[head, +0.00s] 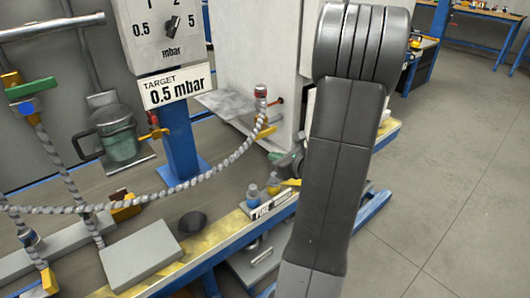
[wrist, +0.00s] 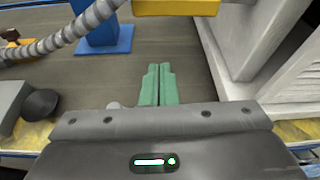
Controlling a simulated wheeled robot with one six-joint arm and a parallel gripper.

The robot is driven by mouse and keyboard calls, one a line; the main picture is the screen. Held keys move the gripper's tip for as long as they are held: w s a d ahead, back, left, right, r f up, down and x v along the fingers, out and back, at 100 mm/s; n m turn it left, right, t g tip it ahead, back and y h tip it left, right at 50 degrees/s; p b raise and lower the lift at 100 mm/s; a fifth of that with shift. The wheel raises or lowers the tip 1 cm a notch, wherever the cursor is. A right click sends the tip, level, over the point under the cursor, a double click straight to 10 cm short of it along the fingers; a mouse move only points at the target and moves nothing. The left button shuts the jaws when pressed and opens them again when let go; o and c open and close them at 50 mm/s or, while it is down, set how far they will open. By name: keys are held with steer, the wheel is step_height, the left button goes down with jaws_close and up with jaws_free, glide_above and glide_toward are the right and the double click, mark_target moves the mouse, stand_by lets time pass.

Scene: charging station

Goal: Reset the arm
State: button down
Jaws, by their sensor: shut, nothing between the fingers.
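My arm (head: 340,150) stands upright in the right half of the head view, dark grey with a ribbed joint at the top. My gripper (wrist: 157,75) shows in the wrist view, its two green fingers side by side and shut with nothing between them. The fingers point over a grey-brown surface and touch no object that I can make out. My gripper cannot be made out in the head view.
A ribbed grey hose (head: 150,200) hangs across the left, also in the wrist view (wrist: 75,32). A gauge panel (head: 160,35) and target sign (head: 178,85) stand on a blue post (head: 180,145). A white cabinet (wrist: 270,45) is right of the fingers. Open floor (head: 450,170) lies right.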

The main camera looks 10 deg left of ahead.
steer(key=shift+v, duration=2.05)
steer(key=shift+w, duration=0.1)
steer(key=w+a+p, duration=0.2)
steer(key=w+a, duration=0.3)
steer(key=a, duration=0.2)
steer(key=shift+w+a+r, duration=0.2)
steer(key=shift+w+r, duration=0.15)
steer(key=shift+r, duration=0.05)
